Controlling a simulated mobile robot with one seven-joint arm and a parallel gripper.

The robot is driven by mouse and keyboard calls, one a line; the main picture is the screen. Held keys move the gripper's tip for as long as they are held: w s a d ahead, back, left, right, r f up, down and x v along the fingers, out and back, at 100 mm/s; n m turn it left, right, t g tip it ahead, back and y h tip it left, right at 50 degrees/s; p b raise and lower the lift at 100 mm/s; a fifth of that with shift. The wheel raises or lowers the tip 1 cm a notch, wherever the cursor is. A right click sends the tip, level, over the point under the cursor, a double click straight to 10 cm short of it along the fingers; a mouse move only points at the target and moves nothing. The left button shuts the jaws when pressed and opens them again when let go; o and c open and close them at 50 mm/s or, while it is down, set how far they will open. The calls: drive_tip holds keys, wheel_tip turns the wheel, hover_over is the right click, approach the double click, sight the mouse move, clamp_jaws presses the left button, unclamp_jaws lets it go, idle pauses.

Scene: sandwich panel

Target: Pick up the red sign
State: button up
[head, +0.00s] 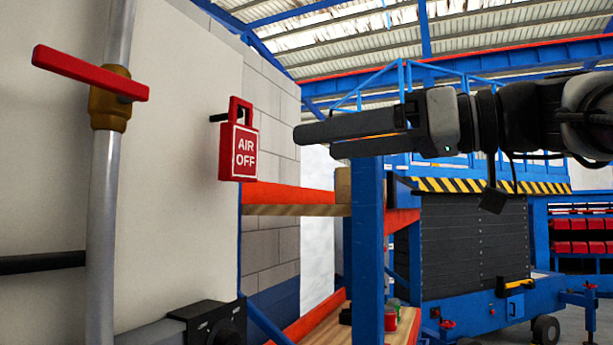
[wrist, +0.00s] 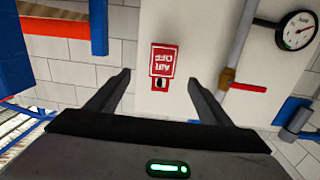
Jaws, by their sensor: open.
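The red sign (head: 239,147) reads "AIR OFF" and hangs by its handle loop from a dark peg on the pale wall panel in the head view. In the wrist view the sign (wrist: 163,61) appears upside down, in line with the gap between the fingers. My gripper (head: 300,140) is to the right of the sign in the head view, level with it and apart from it. In the wrist view my gripper (wrist: 160,80) has its two fingers spread wide with nothing between them.
Left of the sign is a vertical pipe (head: 103,200) with a red valve lever (head: 90,73). A round gauge (wrist: 295,30) shows in the wrist view. A blue and orange shelf rack (head: 367,240) stands below my gripper.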

sight(246, 142)
drive_tip(key=shift+n+y, duration=0.3)
drive_tip(key=shift+n, duration=0.1)
drive_tip(key=x, duration=0.7)
drive_tip(key=r+p+x, duration=0.1)
drive_tip(key=x, duration=0.3)
drive_tip(key=shift+a, duration=0.35)
drive_tip(key=shift+p+x, duration=0.6)
drive_tip(key=shift+x, duration=2.2)
drive_tip(key=shift+s+f, duration=0.1)
drive_tip(key=shift+s, duration=0.1)
drive_tip(key=c, duration=1.2)
drive_tip(key=d, duration=0.6)
drive_tip(key=s+d, duration=0.1)
drive_tip(key=d, duration=0.5)
drive_tip(key=s+d+b, duration=0.1)
drive_tip(key=d, duration=0.5)
drive_tip(key=shift+r, duration=0.25)
